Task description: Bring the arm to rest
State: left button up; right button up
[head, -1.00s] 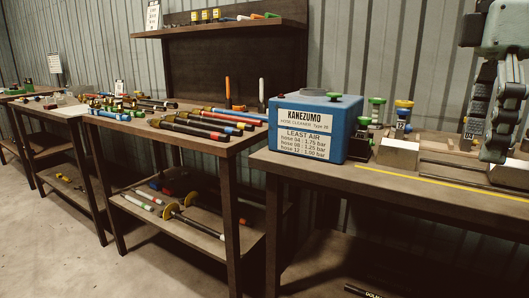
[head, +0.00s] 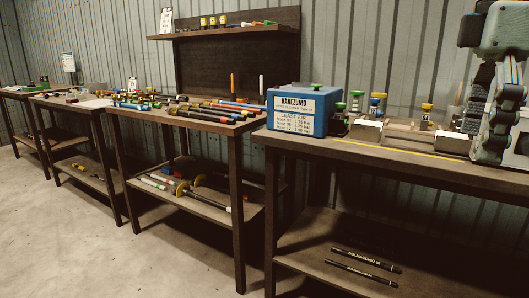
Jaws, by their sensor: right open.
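My right gripper (head: 482,143) hangs at the right edge, fingers pointing down over the back of the right-hand bench (head: 420,170). Its jaws are open, and I see nothing held between them. One finger hides part of the bench fixture behind it. I cannot tell whether the fingertips touch the bench. My left gripper is not in view.
Two black hoses (head: 362,266) lie on the lower shelf. Hoses crowd the neighbouring table; the floor is clear.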

jog(key=w+d+f+t+y, duration=0.3)
jog(key=w+f+t+y, duration=0.2)
jog(key=w, duration=0.3)
jog(key=w+d+f+t+y, duration=0.3)
jog(key=w+f+t+y, duration=0.25)
jog(key=w, duration=0.25)
jog(key=d+f+m+t+h, duration=0.35)
jog(key=d+f+h, duration=0.2)
jog(key=f, duration=0.45)
jog(key=d+f+m+t+h, duration=0.2)
jog(key=d+f+m+h, duration=0.2)
jog(key=d+f, duration=0.4)
jog(key=s+a+f+m+g+h, duration=0.15)
jog(key=s+f, duration=0.25)
jog(key=f, duration=0.4)
jog(key=s+f+m+g+h, duration=0.1)
jog(key=s+f+g+h, duration=0.15)
jog(key=f, duration=0.45)
jog(key=s+a+f+m+g+h, duration=0.1)
jog(key=s+f, duration=0.3)
jog(key=f, duration=0.4)
jog(key=s+a+f+g+y, duration=0.2)
jog(key=s+a+f+g, duration=0.5)
jog(key=s+a+f, duration=0.8)
jog(key=shift+s+a+n+g, duration=0.4)
jog(key=shift+s+a, duration=0.65)
jog(key=shift+a, duration=0.1)
